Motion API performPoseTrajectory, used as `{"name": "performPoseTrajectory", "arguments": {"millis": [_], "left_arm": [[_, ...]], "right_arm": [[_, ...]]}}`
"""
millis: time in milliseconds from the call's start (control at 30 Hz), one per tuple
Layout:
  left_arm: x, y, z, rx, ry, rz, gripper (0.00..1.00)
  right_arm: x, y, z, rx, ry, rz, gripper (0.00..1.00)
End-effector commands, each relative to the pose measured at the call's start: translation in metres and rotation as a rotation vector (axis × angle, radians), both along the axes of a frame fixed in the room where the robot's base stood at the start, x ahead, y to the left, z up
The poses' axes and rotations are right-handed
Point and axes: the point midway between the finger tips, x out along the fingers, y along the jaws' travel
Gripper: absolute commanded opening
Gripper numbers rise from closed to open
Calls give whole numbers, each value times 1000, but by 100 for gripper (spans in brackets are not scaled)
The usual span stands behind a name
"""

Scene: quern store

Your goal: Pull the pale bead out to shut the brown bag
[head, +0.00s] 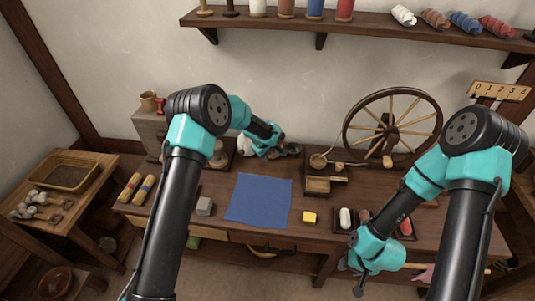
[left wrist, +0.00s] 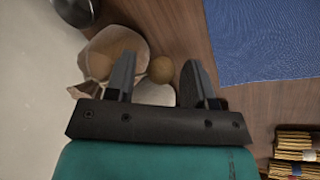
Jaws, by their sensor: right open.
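My left gripper (left wrist: 159,62) is open, its two dark fingers spread low at the back of the bench. The brown bag (left wrist: 122,42) is a rounded, tan, slack thing behind and beside the left finger in the left wrist view, with pale cloth around its base. A small tan ball (left wrist: 161,69), which looks like the bead, lies between the fingers; I cannot tell whether either finger touches it. In the head view my left arm hides most of the bag. My right gripper (head: 362,277) is open and empty in front of the bench, far from the bag.
A blue cloth (head: 260,200) lies flat mid-bench. A spinning wheel (head: 393,128) stands at the back right. A dark round object (left wrist: 75,10) is close beyond the bag.

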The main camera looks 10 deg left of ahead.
Motion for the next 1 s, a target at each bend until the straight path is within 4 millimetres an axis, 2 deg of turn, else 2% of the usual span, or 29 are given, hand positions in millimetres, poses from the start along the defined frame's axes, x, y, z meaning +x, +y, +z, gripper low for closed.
{"name": "performPoseTrajectory", "arguments": {"millis": [300,467,667,1000], "left_arm": [[0,1,1,0,0,1,54],[-1,2,10,-1,-2,1,54],[-8,8,35,-1,-4,1,54],[-24,22,96,-1,-4,1,54]], "right_arm": [[0,0,0,0,0,0,43],[0,0,0,0,0,0,43],[0,0,0,0,0,0,43],[0,0,0,0,0,0,43]]}}
